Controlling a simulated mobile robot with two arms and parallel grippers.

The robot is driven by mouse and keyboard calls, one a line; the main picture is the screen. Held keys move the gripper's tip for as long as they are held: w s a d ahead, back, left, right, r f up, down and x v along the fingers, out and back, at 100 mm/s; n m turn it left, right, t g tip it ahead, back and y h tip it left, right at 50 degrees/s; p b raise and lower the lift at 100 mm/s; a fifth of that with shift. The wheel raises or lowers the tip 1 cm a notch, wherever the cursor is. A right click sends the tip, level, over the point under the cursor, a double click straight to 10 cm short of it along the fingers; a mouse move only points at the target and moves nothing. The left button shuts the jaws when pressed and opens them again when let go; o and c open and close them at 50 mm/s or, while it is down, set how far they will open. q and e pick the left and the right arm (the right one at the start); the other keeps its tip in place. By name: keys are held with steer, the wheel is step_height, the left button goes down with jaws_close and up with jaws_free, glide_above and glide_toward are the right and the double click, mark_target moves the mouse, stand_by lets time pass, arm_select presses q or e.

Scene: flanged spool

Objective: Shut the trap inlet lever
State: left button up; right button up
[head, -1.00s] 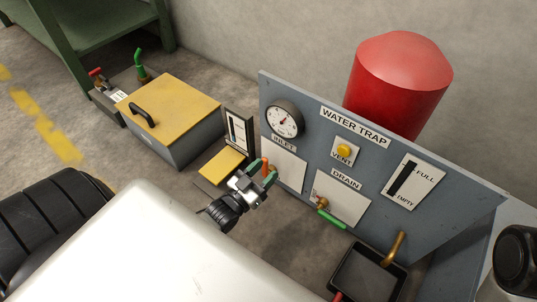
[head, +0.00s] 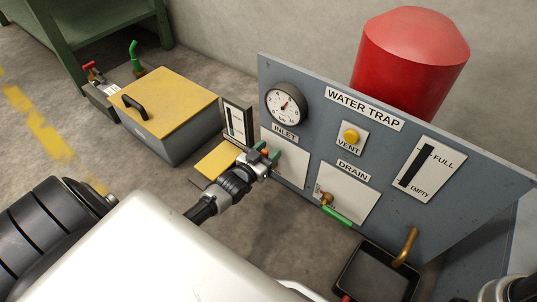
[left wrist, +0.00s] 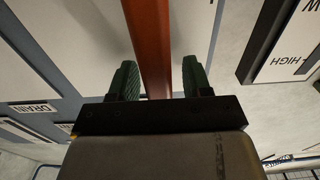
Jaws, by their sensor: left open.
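The trap inlet lever (left wrist: 150,45) is an orange-red bar in the left wrist view, running between my two green fingertips. In the head view my gripper hides the lever in front of the white INLET plate (head: 291,166). My left gripper (head: 267,153) is open at that plate. In the left wrist view the open left gripper (left wrist: 158,80) has one finger on each side of the lever, with a gap visible on both sides.
The green drain lever (head: 337,216) sits to the right and below, above a black tray (head: 345,285). The panel (head: 310,98) also bears a gauge (head: 285,103) and a yellow vent button (head: 350,136). A yellow-lidded box (head: 170,105) stands to the left.

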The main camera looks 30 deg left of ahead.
arm_select(q)
steer(key=shift+w, duration=0.1)
jaws_close()
